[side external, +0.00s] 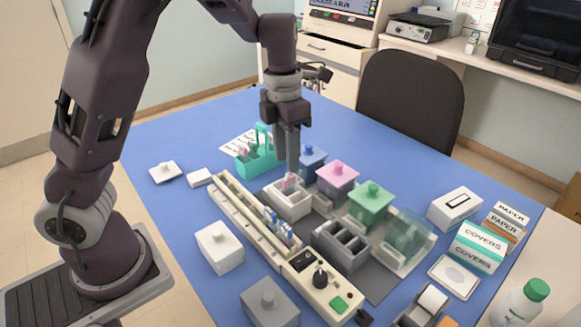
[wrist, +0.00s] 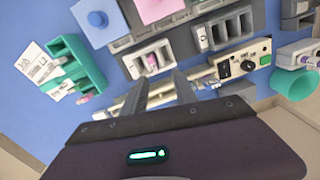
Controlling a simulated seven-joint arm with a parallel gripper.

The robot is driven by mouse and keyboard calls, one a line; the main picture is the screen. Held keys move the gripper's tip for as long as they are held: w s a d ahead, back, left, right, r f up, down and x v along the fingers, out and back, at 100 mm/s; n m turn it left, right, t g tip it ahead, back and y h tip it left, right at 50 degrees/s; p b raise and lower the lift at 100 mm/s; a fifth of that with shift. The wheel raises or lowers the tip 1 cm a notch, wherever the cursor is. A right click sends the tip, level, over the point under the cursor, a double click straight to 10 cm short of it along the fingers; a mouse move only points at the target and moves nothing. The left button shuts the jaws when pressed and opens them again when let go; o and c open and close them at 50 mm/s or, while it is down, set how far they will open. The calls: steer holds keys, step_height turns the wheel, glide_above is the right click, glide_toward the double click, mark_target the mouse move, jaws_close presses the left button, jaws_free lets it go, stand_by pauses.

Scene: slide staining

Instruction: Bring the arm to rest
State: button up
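My gripper (side external: 290,172) points down over the blue table, with its fingertips close to an open white jar (side external: 287,203) in the side external view. In the wrist view my gripper (wrist: 162,82) shows two grey fingers apart, with nothing between them. A pink-ended item (side external: 290,182) stands in the white jar; it also shows in the wrist view (wrist: 152,62). From these views I cannot tell the exact height of the fingertips above the jar.
A teal rack (side external: 258,165) stands behind the jar. A long cream rail (side external: 240,205) with slides runs in front. Blue (side external: 313,160), pink (side external: 338,177) and green (side external: 370,203) lidded jars stand to the right.

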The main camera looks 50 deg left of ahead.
steer(key=s+d+r+m+t, duration=0.1)
steer(key=s+r+m+t, duration=0.1)
steer(key=s+m, duration=0.5)
steer(key=s+d+r+m+t, duration=0.1)
steer(key=s+r+m, duration=0.4)
steer(key=m, duration=1)
steer(key=s+d+r+m+t, duration=0.2)
steer(key=s+r+m, duration=0.1)
steer(key=s+m, duration=0.7)
steer(key=shift+r+m+t+y, duration=0.3)
steer(key=shift+r+m, duration=0.05)
steer(key=shift+m, duration=0.75)
